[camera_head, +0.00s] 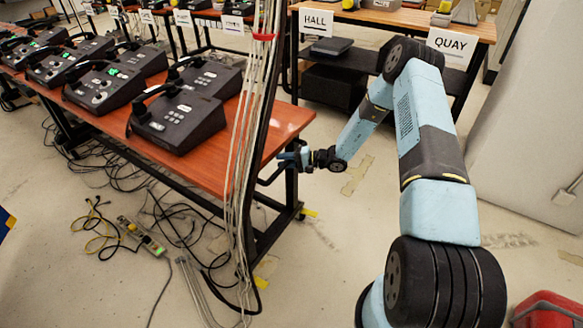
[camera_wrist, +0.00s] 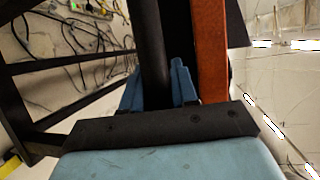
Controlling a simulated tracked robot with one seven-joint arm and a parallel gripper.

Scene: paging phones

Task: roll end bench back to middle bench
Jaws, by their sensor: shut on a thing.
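The near bench (camera_head: 285,122), which seems to be the end bench, has a red-brown top and a dark frame, with several desk phones (camera_head: 178,118) on it. My gripper (camera_head: 297,157) is at the bench's right end, just beyond the top's edge. In the wrist view my blue fingers (camera_wrist: 157,92) stand on both sides of a dark bar (camera_wrist: 155,45) and are shut on it. The bar runs beside the bench top's edge (camera_wrist: 211,50). The finger tips are partly hidden. I cannot tell for sure which other bench is the middle one.
Pale cables (camera_head: 240,170) hang by a dark post at the near bench's corner. Black cables and a power strip (camera_head: 140,235) lie on the floor. Another bench (camera_head: 388,16) with HALL and QUAY signs stands behind. A pale wall is at right, a red object (camera_head: 545,311) lower right.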

